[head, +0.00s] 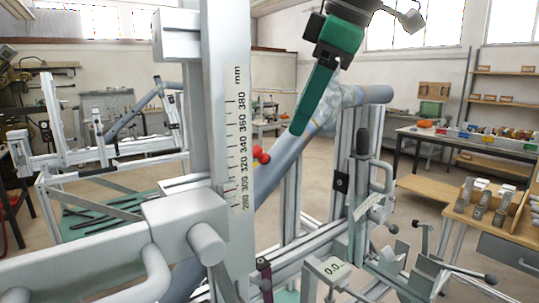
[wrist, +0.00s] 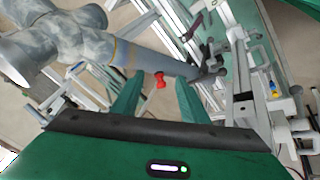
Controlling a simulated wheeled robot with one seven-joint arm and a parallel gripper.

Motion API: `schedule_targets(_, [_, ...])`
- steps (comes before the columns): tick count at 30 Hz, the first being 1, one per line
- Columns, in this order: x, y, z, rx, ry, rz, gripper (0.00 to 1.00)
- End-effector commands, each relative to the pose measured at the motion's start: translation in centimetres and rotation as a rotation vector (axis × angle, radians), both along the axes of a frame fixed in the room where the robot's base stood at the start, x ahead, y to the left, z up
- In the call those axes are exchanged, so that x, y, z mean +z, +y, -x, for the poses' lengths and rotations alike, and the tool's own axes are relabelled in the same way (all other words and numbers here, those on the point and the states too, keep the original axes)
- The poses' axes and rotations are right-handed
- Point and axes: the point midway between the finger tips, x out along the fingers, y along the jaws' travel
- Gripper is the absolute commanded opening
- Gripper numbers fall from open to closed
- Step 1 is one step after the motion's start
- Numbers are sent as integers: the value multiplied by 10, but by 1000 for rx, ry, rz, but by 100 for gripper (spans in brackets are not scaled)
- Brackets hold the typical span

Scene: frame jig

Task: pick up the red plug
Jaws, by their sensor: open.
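The red plug (head: 261,155) is small, with rounded ends, and shows in the head view just right of the white upright with the scale, against a grey-blue tube. In the wrist view the red plug (wrist: 160,80) appears between my two green fingertips, beside the tube. My gripper (head: 297,130) comes down from the upper right in the head view, its tip above and right of the plug, apart from it. In the wrist view my gripper (wrist: 159,77) is open with nothing held. How far the plug lies beyond the fingertips is hard to tell.
The scaled upright (head: 228,110) stands close in front and left of the plug. The grey-blue tube (head: 285,165) slants past it. Frame rails and clamps (head: 370,190) crowd the right side. A workbench (head: 460,145) and shelves stand farther right.

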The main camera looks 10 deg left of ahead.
Motion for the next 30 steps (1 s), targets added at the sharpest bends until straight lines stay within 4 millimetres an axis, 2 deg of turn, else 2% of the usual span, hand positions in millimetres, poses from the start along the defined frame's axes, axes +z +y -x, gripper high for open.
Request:
schedule_targets(1, [10,15,8,61,-24,1,40])
schedule_targets(3, [20,26,16,119,-51,2,40])
schedule_targets(8, [24,35,21,165,-70,4,40])
schedule_targets(21, [-15,46,4,148,-70,3,40])
schedule_targets(30, [-34,54,-3,148,-70,5,40])
